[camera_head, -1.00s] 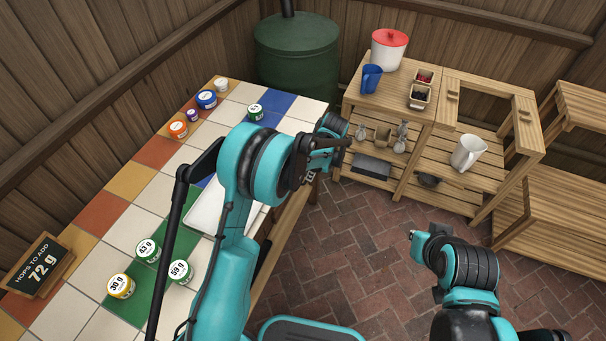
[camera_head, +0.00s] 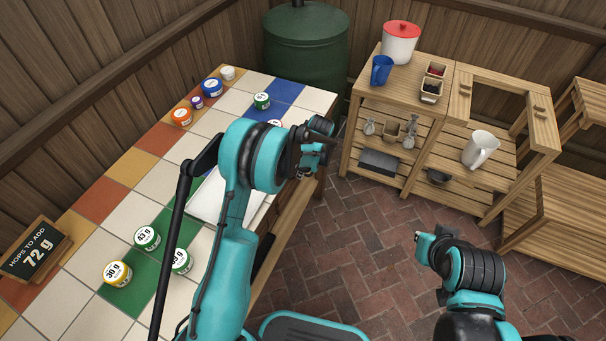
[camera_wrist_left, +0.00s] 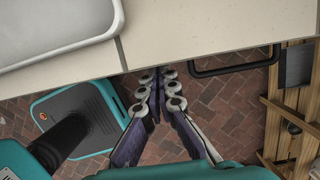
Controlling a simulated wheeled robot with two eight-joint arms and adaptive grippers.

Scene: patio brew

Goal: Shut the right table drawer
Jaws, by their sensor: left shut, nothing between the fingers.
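The tiled table (camera_head: 155,183) runs along the left of the head view. My left gripper (camera_head: 327,155) is at its right-hand edge, partly hidden by my own wrist. In the left wrist view the left gripper (camera_wrist_left: 158,88) is shut and empty, its fingers just off the table edge. A black bar handle (camera_wrist_left: 235,68) shows under the table edge to the right of the fingers, apart from them. The drawer front is mostly hidden under the tabletop, and I cannot tell how far it is out. My right arm is at the lower right, its fingers not clear.
A white tray (camera_head: 211,203) lies on the table; it also shows in the left wrist view (camera_wrist_left: 60,28). Several labelled jars stand on the tiles. A green barrel (camera_head: 305,45) stands behind the table, and wooden shelves (camera_head: 408,120) at the right. Brick floor between is clear.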

